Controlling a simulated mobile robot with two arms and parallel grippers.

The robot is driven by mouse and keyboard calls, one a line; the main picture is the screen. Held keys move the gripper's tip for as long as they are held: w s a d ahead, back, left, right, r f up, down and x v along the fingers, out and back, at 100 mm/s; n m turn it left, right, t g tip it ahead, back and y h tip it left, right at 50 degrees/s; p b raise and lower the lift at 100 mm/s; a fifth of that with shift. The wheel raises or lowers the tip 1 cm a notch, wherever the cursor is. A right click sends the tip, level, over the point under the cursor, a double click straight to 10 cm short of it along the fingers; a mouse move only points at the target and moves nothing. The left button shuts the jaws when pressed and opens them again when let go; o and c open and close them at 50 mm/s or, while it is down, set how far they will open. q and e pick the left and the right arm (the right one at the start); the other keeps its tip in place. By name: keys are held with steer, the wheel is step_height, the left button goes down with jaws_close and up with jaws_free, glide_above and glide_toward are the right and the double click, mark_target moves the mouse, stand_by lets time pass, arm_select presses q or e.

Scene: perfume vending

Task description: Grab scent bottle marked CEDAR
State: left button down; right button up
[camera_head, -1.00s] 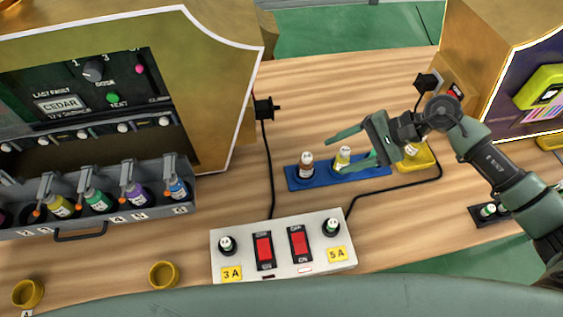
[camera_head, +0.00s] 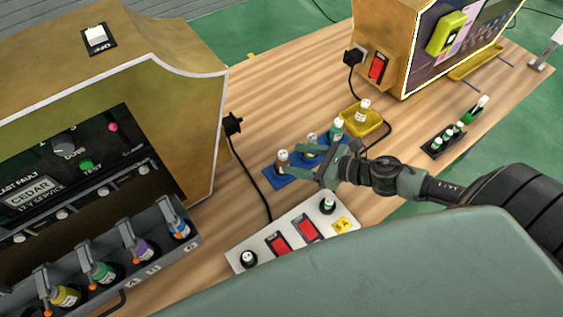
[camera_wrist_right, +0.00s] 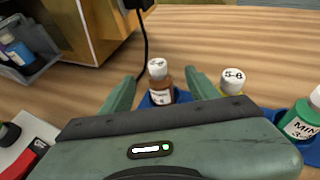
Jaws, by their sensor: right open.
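A blue tray (camera_head: 273,180) on the table holds a brown bottle (camera_head: 282,161), a yellow bottle (camera_head: 310,142) and a green bottle (camera_head: 336,128), all upright with white caps. My right gripper (camera_head: 308,170) is open and empty, low beside the tray. In the right wrist view the brown bottle (camera_wrist_right: 160,85) shows between the two fingers, ahead of them. The yellow bottle (camera_wrist_right: 232,84) and green bottle (camera_wrist_right: 301,122) stand to the right of the fingers. My left gripper is out of view.
A yellow tray (camera_head: 375,123) with one bottle (camera_head: 363,110) lies behind. A white switch box (camera_head: 262,245) with red switches is in front. The gold machine (camera_head: 190,110) with a bottle rack stands at left, another (camera_head: 385,40) at back. A black holder (camera_head: 434,150) sits at right.

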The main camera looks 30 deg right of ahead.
mark_target(287, 158)
steer(key=p+x, duration=0.1)
steer(key=x, duration=0.3)
steer(key=shift+w+a+f+p, duration=0.2)
steer(key=shift+w+f+p, duration=0.05)
steer(key=shift+f+p, duration=0.05)
steer(key=shift+w+a+f, duration=0.15)
steer(key=shift+f, duration=0.05)
jaws_close()
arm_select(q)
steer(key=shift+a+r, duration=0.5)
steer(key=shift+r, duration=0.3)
arm_select(e)
steer(key=shift+r, duration=0.15)
